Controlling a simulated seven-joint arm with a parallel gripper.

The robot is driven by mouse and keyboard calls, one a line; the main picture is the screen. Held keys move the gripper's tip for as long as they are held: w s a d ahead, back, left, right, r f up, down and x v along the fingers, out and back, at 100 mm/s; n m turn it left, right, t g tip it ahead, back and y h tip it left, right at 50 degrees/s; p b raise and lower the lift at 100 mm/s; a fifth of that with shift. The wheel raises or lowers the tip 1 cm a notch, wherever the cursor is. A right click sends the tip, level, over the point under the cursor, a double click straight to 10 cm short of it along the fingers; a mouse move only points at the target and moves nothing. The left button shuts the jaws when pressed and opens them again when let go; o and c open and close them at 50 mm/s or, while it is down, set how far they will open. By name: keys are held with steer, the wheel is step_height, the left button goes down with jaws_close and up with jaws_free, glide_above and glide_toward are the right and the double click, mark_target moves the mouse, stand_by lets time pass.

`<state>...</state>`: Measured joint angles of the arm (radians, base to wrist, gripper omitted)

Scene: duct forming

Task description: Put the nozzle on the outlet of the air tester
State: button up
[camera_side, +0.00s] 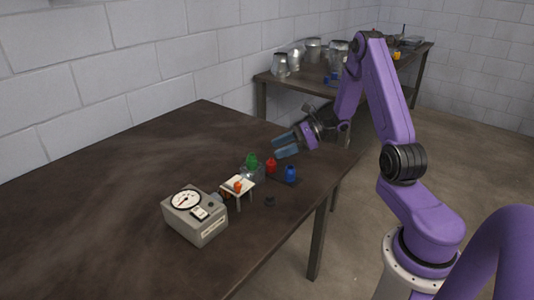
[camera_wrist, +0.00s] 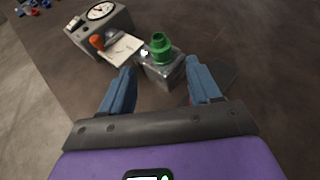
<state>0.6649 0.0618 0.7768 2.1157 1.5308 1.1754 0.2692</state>
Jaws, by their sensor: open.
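The air tester (camera_side: 195,215) is a grey box with a round dial on the table; it also shows at the top left of the wrist view (camera_wrist: 82,36). A small white stand (camera_side: 238,182) beside it carries an orange piece (camera_wrist: 97,42). A green ribbed nozzle-like piece (camera_wrist: 160,47) sits upright on a grey block (camera_wrist: 165,73). In the side view this green piece (camera_side: 251,161) stands beyond the white stand. My gripper (camera_side: 278,147) is open and empty. In the wrist view its blue fingertips (camera_wrist: 160,68) lie on either side of the block.
A red piece (camera_side: 271,166) and a blue piece (camera_side: 290,173) stand close to the green one. A small dark ring-like item (camera_side: 270,201) lies near the table edge. The table's (camera_side: 120,180) left part is clear. Metal duct parts stand on a back table (camera_side: 300,78).

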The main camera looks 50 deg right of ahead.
steer(key=v, duration=0.2)
steer(key=shift+s+d+r, duration=0.15)
steer(key=shift+s+d, duration=0.1)
steer(key=shift+s, duration=0.05)
steer(key=s+a+r+n+g, duration=0.2)
steer(key=s+a+n+g, duration=0.35)
steer(key=a+n, duration=0.35)
steer(key=s+a+r+n+g, duration=0.2)
steer(key=s+a+n+g, duration=0.4)
steer(key=a, duration=0.6)
steer(key=s+a+r+n+t+h, duration=0.1)
steer(key=s+n+h, duration=0.3)
steer(key=s+n, duration=0.4)
steer(key=s+a+r+n+t+h, duration=0.1)
steer(key=s+r+n+h, duration=0.2)
steer(key=s+n, duration=0.6)
steer(key=n+h, duration=0.2)
steer(key=n, duration=0.5)
steer(key=shift+a+n, duration=0.2)
steer(key=shift+n, duration=0.1)
